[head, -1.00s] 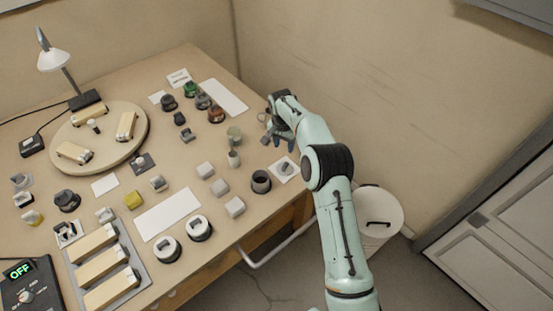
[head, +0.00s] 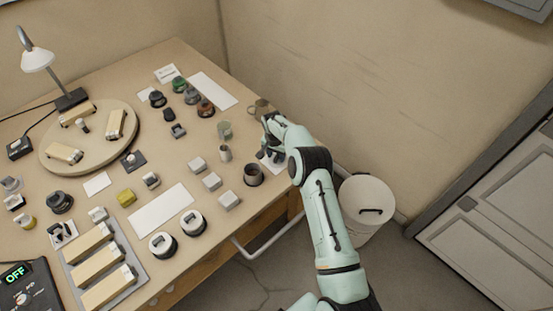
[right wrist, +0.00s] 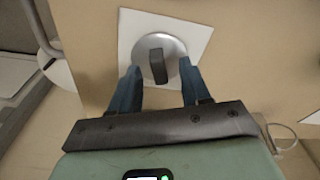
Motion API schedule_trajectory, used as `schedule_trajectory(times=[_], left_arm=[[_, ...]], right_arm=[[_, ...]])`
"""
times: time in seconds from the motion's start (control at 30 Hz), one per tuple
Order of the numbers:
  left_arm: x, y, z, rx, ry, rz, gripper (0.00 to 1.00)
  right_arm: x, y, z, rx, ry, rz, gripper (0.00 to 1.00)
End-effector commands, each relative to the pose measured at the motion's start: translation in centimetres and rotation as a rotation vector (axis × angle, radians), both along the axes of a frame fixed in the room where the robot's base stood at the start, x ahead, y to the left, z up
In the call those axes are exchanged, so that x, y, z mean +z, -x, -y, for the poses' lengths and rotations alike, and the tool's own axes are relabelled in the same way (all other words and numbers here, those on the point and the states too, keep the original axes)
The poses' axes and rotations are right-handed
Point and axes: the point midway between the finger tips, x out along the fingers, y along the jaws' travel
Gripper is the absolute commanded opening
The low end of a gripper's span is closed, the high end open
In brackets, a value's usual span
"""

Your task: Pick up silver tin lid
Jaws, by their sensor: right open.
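The silver tin lid (right wrist: 172,45) is a round metal disc with a dark upright handle. It lies on a white square card (right wrist: 200,34) near the table's right edge. In the right wrist view my right gripper (right wrist: 159,75) is open, its two blue fingers at either side of the lid's near part, with the handle between them. The fingers' height above the lid is hard to tell. In the head view the right gripper (head: 268,150) is over the card (head: 275,163) and mostly hides the lid. My left gripper is not in view.
A dark open cup (head: 253,175) stands close to the lid's card, with a small grey cup (head: 225,153) and a mug (head: 260,107) nearby. Pale blocks (head: 212,181) stand further left. A white lidded bin (head: 365,204) is on the floor beyond the table edge.

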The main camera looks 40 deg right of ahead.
Motion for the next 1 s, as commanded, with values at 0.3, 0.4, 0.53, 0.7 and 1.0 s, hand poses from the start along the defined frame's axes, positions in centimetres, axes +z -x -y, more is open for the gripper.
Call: schedule_trajectory(times=[0.3, 0.4, 0.53, 0.7, 1.0], left_arm=[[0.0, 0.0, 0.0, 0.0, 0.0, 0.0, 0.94], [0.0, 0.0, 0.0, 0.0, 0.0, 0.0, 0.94], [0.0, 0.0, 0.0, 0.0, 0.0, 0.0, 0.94], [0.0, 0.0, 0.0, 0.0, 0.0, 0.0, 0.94], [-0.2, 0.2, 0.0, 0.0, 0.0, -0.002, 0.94]], right_arm=[[-0.4, 0.0, 0.0, 0.001, 0.0, 0.0, 0.34], [-0.4, 0.0, 0.0, 0.001, 0.0, 0.0, 0.01], [-0.4, 0.0, 0.0, 0.001, 0.0, 0.0, 0.0], [-0.4, 0.0, 0.0, 0.001, 0.0, 0.0, 0.0], [3.3, -0.1, 0.1, 0.001, 0.003, 0.006, 0.0]])
